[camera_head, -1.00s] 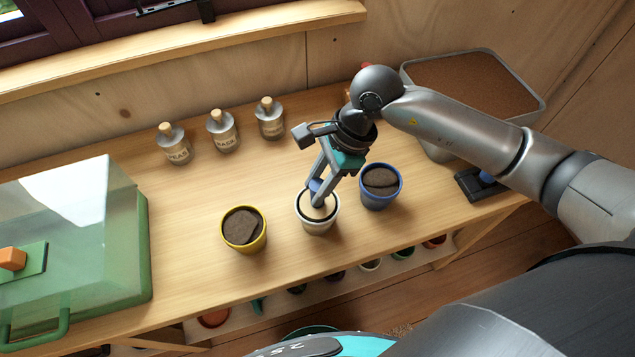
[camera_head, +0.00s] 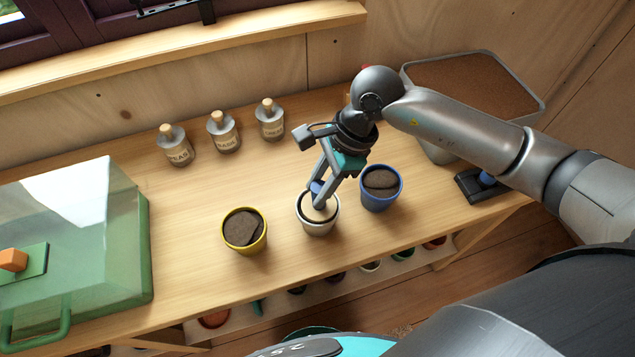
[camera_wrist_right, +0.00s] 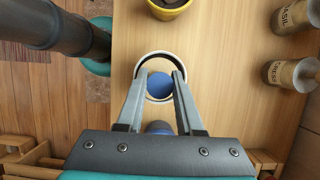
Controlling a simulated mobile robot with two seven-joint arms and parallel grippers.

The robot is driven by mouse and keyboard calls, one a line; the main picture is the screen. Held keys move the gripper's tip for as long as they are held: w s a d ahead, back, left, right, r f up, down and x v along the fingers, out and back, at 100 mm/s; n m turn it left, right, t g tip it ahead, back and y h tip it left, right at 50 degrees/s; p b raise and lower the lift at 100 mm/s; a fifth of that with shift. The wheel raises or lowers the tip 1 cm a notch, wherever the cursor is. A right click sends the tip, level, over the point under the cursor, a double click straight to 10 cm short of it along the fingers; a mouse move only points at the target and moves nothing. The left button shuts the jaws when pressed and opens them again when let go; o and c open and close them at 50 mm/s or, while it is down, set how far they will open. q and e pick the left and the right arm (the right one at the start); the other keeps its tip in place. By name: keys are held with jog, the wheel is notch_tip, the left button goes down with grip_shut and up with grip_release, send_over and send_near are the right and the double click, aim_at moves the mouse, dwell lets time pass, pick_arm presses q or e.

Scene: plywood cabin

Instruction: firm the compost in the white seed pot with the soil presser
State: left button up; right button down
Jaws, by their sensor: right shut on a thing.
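The white seed pot (camera_head: 318,229) stands on the bench between a yellow pot and a blue pot. My right gripper (camera_head: 319,202) points down over the pot, shut on the blue handle of the soil presser (camera_head: 316,187). The presser's lower end is within the pot's rim, but its contact with the compost is hidden. In the right wrist view, the blue handle top (camera_wrist_right: 160,86) sits between the fingers, inside the ring of the white pot (camera_wrist_right: 160,53). My left gripper is out of view.
The yellow pot (camera_head: 244,247) and blue pot (camera_head: 380,200) hold dark compost, close on either side. Several labelled bottles (camera_head: 223,140) stand behind. A green clear-lidded box (camera_head: 142,250) is at left, a compost bin (camera_head: 543,103) at back right, a dark stand (camera_head: 467,188) at right.

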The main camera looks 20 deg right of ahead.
jog(key=shift+w+r+p, duration=0.1)
jog(key=shift+r+p, duration=1.7)
jog(key=shift+r, duration=1.55)
